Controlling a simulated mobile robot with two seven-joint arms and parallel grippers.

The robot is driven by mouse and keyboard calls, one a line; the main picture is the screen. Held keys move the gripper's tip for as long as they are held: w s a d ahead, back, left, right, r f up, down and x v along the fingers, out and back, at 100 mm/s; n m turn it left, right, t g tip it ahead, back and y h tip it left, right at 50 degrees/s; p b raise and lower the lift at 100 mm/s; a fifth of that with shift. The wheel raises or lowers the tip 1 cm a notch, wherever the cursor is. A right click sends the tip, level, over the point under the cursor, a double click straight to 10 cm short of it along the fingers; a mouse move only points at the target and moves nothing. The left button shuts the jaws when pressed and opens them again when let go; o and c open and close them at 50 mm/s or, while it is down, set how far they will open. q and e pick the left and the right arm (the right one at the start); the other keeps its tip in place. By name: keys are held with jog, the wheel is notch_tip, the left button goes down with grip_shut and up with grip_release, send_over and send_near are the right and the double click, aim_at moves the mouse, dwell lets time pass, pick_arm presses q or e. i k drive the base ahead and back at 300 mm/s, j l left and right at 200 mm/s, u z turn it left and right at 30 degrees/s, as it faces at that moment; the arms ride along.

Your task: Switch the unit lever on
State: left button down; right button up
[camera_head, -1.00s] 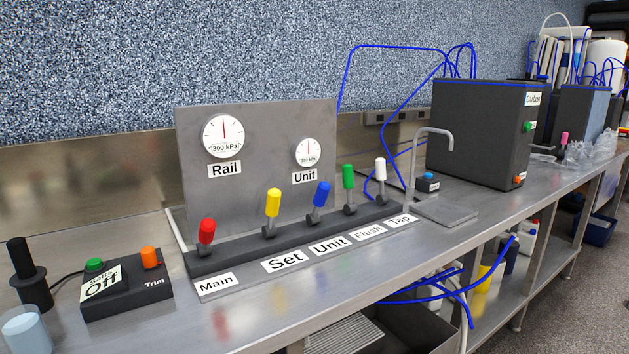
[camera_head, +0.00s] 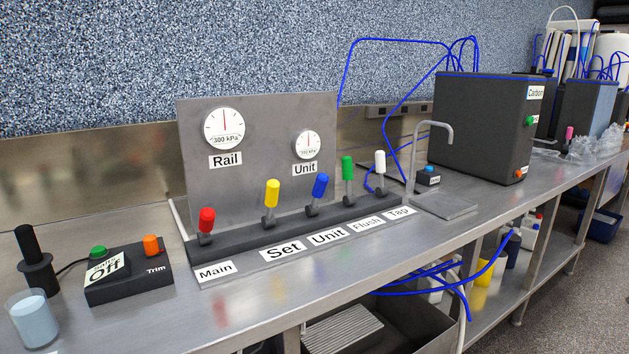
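The unit lever (camera_head: 319,189) has a blue handle and stands in the middle of the dark lever bar, above the label "Unit" (camera_head: 328,236). Its handle points up, leaning slightly right. To its left are the yellow Set lever (camera_head: 272,195) and the red Main lever (camera_head: 206,222). To its right are the green Flush lever (camera_head: 347,170) and the white Tap lever (camera_head: 380,164). The Unit gauge (camera_head: 307,145) and the larger Rail gauge (camera_head: 224,129) are on the grey panel behind. Neither of my grippers shows in the head view.
A black control box (camera_head: 128,281) with green and orange knobs sits at the left, beside a cup (camera_head: 33,318) and a black upright handle (camera_head: 33,262). A tap spout (camera_head: 432,124) and a dark Carbon unit (camera_head: 480,130) stand to the right. The steel counter front is clear.

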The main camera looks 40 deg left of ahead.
aim_at(320, 183)
jog(key=l+u, duration=0.35)
jog(key=l, duration=1.05)
